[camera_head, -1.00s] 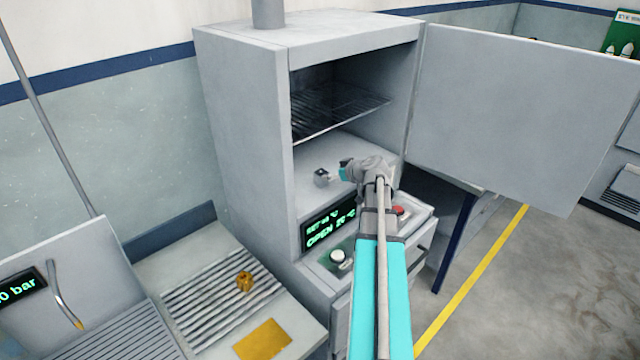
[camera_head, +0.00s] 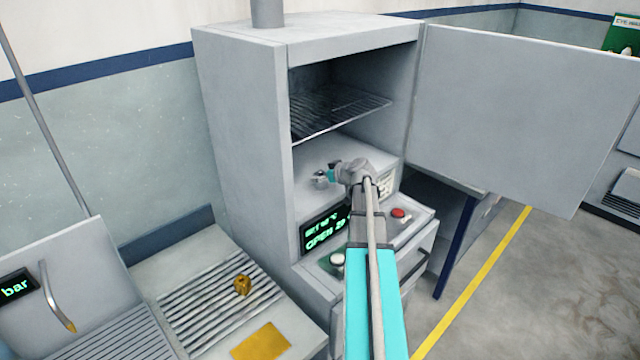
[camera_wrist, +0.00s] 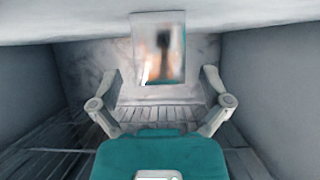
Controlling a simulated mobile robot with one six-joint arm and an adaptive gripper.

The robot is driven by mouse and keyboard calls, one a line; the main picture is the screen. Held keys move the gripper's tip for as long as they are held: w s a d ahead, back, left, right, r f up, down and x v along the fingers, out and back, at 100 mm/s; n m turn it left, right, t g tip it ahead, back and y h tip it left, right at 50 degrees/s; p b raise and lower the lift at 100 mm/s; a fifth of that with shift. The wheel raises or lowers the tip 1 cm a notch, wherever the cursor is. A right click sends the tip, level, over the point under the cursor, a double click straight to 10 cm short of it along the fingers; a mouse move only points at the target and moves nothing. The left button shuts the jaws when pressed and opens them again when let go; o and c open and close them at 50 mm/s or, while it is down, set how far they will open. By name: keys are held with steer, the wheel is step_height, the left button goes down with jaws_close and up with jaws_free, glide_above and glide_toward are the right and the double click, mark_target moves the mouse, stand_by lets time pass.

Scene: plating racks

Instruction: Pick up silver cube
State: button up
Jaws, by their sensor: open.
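The silver cube (camera_head: 320,181) stands on the floor of the open oven chamber, near its left side. In the wrist view the cube (camera_wrist: 158,48) shows as a shiny, mirror-like face at the top centre, with dark and orange reflections. My gripper (camera_head: 325,171) is inside the chamber, right at the cube in the head view, and partly covers it. In the wrist view my gripper (camera_wrist: 160,77) is open. Its fingertips lie left and right of the cube, with a visible gap on each side. I cannot tell how deep the cube sits between them.
A wire rack (camera_head: 340,112) hangs above in the oven (camera_head: 243,130). The oven door (camera_head: 525,115) is swung open to the right. A control panel with a lit display (camera_head: 324,232) and red button (camera_head: 398,212) lies below. A gold cube (camera_head: 242,285) sits on a ribbed rack at left.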

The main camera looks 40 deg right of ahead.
steer(key=shift+b+x, duration=0.5)
steer(key=shift+x, duration=0.95)
jaws_close()
steer(key=shift+r, duration=0.15)
step_height(320, 180, up, 2)
steer(key=shift+r+p, duration=0.1)
steer(key=shift+p, duration=1.1)
steer(key=s+a+r+p, duration=0.4)
steer(key=s+r+p, duration=0.6)
steer(key=s, duration=0.3)
steer(key=shift+s+r+p, duration=0.2)
steer(key=shift+r+p, duration=0.05)
steer(key=shift+p, duration=0.1)
